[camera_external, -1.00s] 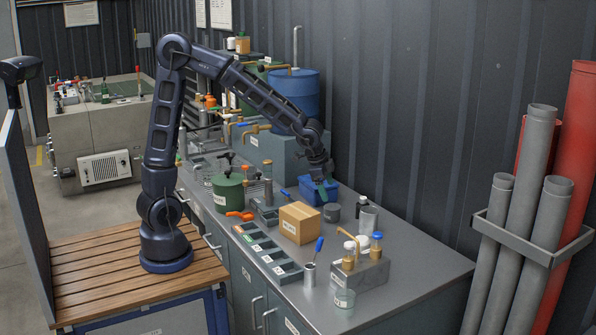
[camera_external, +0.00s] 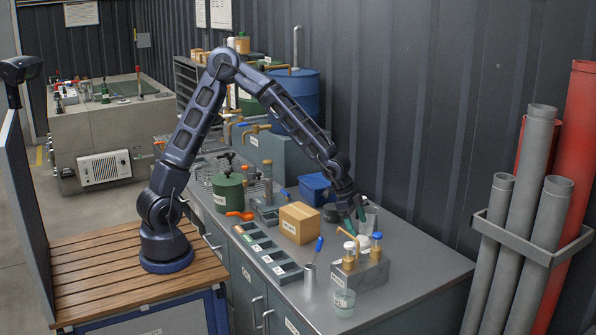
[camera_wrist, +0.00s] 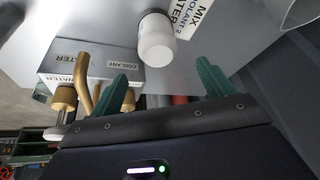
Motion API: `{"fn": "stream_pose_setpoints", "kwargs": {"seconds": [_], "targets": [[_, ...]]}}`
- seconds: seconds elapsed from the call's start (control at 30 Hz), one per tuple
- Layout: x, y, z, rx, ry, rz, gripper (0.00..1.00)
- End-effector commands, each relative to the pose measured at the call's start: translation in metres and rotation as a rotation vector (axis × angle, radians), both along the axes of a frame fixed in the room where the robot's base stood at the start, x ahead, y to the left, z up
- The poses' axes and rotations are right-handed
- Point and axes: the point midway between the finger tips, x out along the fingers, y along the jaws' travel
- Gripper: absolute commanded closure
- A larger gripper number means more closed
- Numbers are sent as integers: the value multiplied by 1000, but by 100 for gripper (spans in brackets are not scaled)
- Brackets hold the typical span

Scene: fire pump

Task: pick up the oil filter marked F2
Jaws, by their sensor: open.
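No F2 marking is legible in either view, so I cannot tell for certain which thing is the oil filter. A short dark grey cylinder (camera_external: 329,213) stands on the bench behind the cardboard box, just left of my gripper; its marking cannot be read. My gripper (camera_external: 356,222) is open and points down over the bench, near a clear cylinder (camera_external: 371,214) and behind the grey coolant block (camera_external: 362,274). In the wrist view its green fingers (camera_wrist: 162,78) are apart with nothing held between them.
The coolant block carries upright brass fittings close to my gripper. A cardboard box (camera_external: 299,223), a blue bin (camera_external: 315,188) and a labelled slotted tray (camera_external: 287,272) are on the bench to the left. Bare bench top (camera_external: 425,252) lies to the right.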

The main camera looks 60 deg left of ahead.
Motion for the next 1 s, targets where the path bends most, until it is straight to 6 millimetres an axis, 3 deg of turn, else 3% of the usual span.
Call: {"fn": "stream_pose_setpoints", "kwargs": {"seconds": [0.2,0.53,0.8,1.0], "targets": [[0,-1,-36,1,1,-1,19],[5,-7,-53,1,1,-1,19],[15,-18,-87,0,-1,-2,19],[19,-22,-100,0,-1,0,19]]}}
